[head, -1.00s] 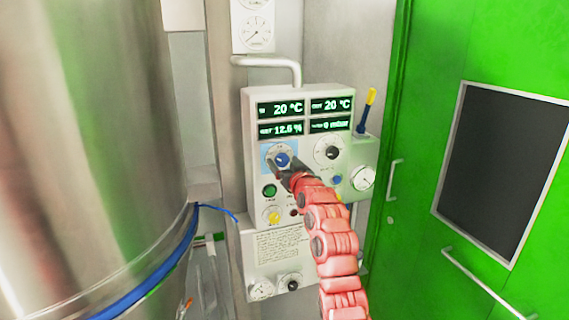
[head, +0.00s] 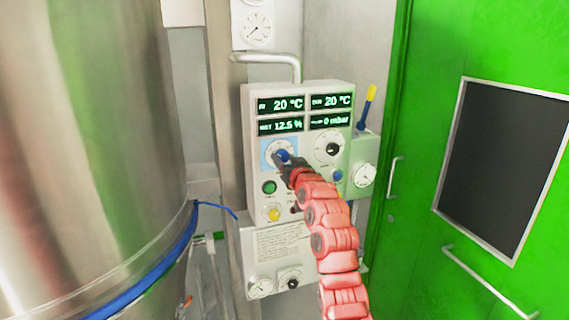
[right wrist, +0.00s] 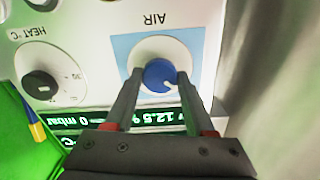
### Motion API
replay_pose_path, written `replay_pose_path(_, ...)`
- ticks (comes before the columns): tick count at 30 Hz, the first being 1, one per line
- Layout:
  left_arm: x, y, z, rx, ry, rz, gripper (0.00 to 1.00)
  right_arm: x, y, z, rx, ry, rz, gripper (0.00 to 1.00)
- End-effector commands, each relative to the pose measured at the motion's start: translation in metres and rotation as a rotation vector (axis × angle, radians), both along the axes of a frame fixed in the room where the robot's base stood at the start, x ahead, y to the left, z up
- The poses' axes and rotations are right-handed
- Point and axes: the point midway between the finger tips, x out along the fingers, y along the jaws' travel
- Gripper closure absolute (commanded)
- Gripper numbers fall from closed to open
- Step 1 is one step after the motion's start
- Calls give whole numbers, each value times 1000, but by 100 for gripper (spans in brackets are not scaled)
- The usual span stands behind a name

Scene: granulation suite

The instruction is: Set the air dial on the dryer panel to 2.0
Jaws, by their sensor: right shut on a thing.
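The dryer panel (head: 250,150) is a pale box on the wall with green-lit displays. The air dial (head: 283,156) is a blue knob on a light blue square at its upper left. My right gripper (head: 284,160) is shut on the air dial, one finger on each side, as the right wrist view (right wrist: 161,84) shows. The scale numbers around the dial are not readable. My left gripper is not in view.
A black heat dial (head: 328,148) sits right of the air dial. A green button (head: 269,187) and a yellow knob (head: 273,214) are below. A large steel vessel (head: 90,130) stands left, a green door (head: 420,130) right.

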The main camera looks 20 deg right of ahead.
Motion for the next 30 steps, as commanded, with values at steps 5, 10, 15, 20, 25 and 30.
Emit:
replay_pose_path(5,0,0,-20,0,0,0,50,0,-1,-3,139,1,-1,100)
replay_pose_path(10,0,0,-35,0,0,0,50,0,-1,-4,300,8,0,100)
replay_pose_path(15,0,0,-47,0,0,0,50,0,-1,-3,461,12,-1,100)
replay_pose_path(20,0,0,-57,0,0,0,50,0,0,-1,603,15,2,100)
replay_pose_path(25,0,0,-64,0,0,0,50,0,-1,-1,732,21,0,100)
replay_pose_path(30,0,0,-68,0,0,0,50,0,-1,-1,829,26,-1,100)
